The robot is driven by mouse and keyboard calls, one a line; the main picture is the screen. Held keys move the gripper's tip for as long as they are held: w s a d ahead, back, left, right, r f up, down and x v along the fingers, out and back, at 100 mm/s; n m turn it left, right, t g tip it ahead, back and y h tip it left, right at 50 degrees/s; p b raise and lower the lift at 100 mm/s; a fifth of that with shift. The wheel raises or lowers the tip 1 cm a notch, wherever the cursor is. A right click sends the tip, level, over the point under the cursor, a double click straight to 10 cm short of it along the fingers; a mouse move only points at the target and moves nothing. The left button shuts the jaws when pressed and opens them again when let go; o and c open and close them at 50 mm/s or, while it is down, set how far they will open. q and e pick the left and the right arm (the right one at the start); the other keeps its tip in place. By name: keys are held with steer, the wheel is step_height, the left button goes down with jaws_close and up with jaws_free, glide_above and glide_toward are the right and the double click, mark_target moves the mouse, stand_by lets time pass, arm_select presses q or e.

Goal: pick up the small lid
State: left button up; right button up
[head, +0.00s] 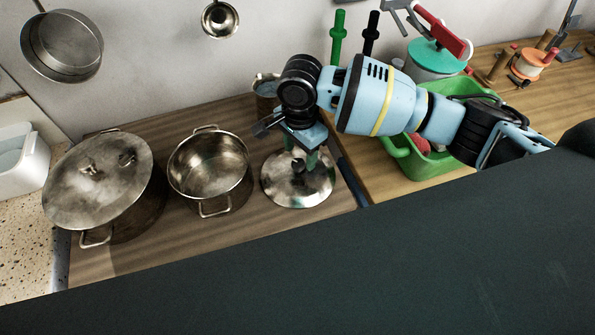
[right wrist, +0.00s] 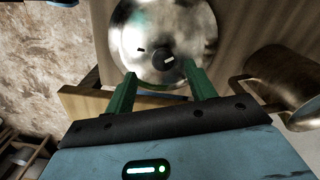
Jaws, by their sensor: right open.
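The small lid (head: 285,188) is a round, shiny metal disc with a dark knob in its middle, lying on the brown wooden surface right of the open pot. My right gripper (head: 301,157) is directly above it, pointing down, with green fingers apart. In the right wrist view the lid (right wrist: 140,35) lies beyond the fingertips. Its dark knob (right wrist: 166,59) shows between the tips of the open right gripper (right wrist: 160,70); I cannot tell how deep it sits between them. Nothing is held. My left gripper is not in view.
An open metal pot (head: 210,165) stands just left of the lid, and a large lidded pot (head: 105,185) farther left. A metal mug (head: 265,84) stands behind my gripper. A green basin (head: 435,165) is at the right. Wood in front of the pots is clear.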

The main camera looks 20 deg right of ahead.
mark_target(298, 162)
steer(key=shift+f, duration=0.25)
steer(key=shift+w+a+f+b, duration=0.15)
steer(key=shift+f+b, duration=0.25)
steer(key=shift+f, duration=1.9)
steer(key=shift+c, duration=0.2)
steer(key=c, duration=1.1)
steer(key=shift+r, duration=0.1)
